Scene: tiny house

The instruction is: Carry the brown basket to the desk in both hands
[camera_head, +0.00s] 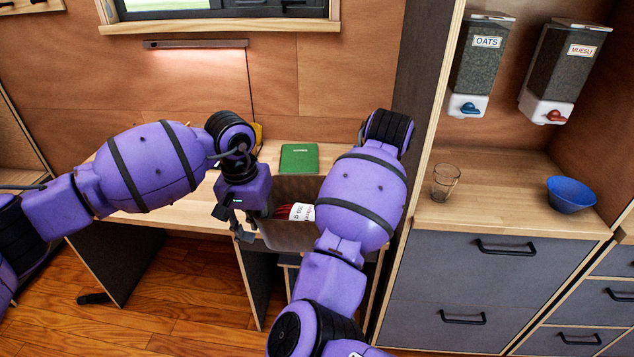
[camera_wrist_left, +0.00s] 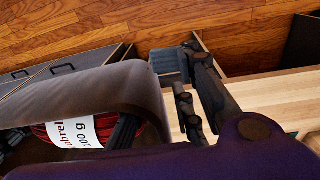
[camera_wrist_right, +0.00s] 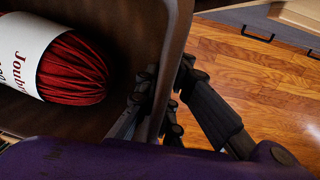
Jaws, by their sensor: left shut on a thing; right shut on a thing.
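The brown basket (camera_head: 285,236) is at the front edge of the wooden desk (camera_head: 185,213), partly hidden behind my right arm. It holds a red yarn ball (camera_head: 294,212) with a white label, which also shows in the right wrist view (camera_wrist_right: 75,68). My left gripper (camera_head: 244,226) is shut on the basket's left side; in the left wrist view the basket wall (camera_wrist_left: 95,88) passes between its fingers. My right gripper (camera_wrist_right: 158,108) is shut on the opposite wall, with fingers on both sides. I cannot tell whether the basket touches the desk.
A green book (camera_head: 299,158) lies at the back of the desk. The left part of the desktop is largely hidden by my left arm. A counter at right holds a glass (camera_head: 445,182) and a blue bowl (camera_head: 571,195). A tall dark panel stands right of the desk.

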